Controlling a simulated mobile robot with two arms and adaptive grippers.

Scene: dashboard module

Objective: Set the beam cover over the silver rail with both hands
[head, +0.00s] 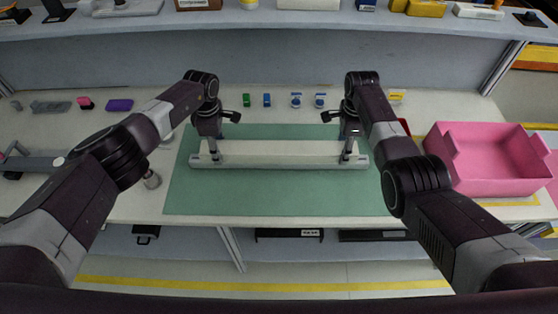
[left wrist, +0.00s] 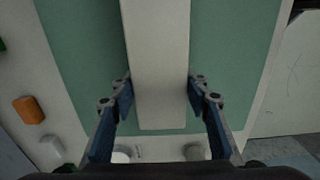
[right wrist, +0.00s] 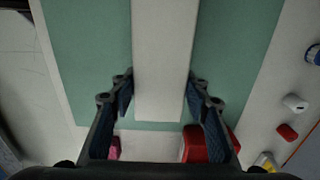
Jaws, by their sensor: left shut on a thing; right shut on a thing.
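The beam cover (head: 280,150) is a long pale bar lying across the green mat (head: 285,200). A grey-silver edge, which looks like the silver rail (head: 280,167), shows along its near side; how far the cover sits over it I cannot tell. My left gripper (head: 214,157) is shut on the cover near its left end, and in the left wrist view its fingers (left wrist: 158,92) are on both sides of the cover (left wrist: 160,60). My right gripper (head: 349,157) is shut on the cover near its right end, with fingers (right wrist: 161,92) on both sides of the cover (right wrist: 160,60).
A pink bin (head: 480,172) stands at the right of the table. Small blue and green pieces (head: 267,100) stand behind the mat. A purple block (head: 119,105) lies at the back left. A shelf (head: 280,22) with boxes runs above. The mat's near part is clear.

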